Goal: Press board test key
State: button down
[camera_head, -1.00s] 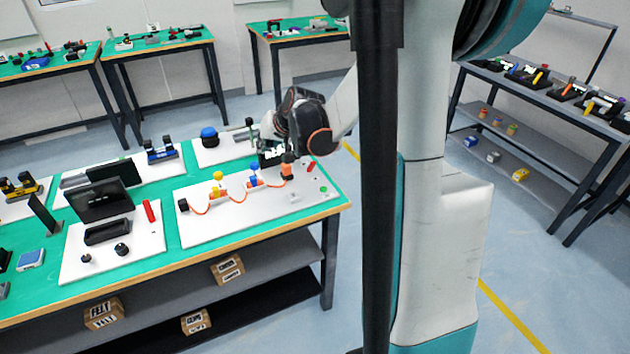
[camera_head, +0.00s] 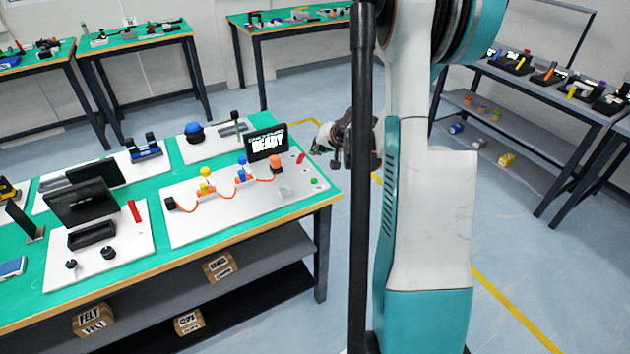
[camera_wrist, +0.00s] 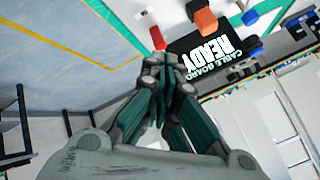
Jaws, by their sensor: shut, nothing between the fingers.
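The white cable board (camera_head: 215,222) lies on the green bench, with an orange cable running between yellow, blue and orange posts. A small green button (camera_head: 314,183) sits at its right corner; I cannot tell whether this is the test key. A short red piece (camera_head: 300,158) lies near the back right edge and also shows in the wrist view (camera_wrist: 157,38). The black screen (camera_head: 267,144) reads "CABLE BOARD READY" in the wrist view (camera_wrist: 212,50). My gripper (camera_head: 318,148) is beyond the board's back right corner. In the wrist view its fingers (camera_wrist: 165,60) are shut and empty.
An orange post (camera_wrist: 203,20) stands near the red piece. Left on the bench are a white board with a red handle (camera_head: 134,211) and other fixtures. A grey shelf rack (camera_head: 540,85) stands at the right. The floor beyond the bench's right end is clear.

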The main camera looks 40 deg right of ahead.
aim_at(317, 179)
jog(key=shift+f, duration=0.1)
notch_tip(317, 179, down, 9)
jog(key=b, duration=0.6)
jog(key=shift+r, duration=0.2)
jog(key=shift+f, duration=0.1)
dwell(1.1)
jog(key=shift+f+b, duration=0.3)
jog(key=shift+b, duration=0.25)
jog(key=shift+f, duration=0.35)
dwell(0.3)
jog(key=shift+r, duration=0.15)
dwell(0.3)
jog(key=shift+r+p, duration=0.3)
jog(key=shift+r, duration=0.35)
jog(key=shift+r, duration=0.1)
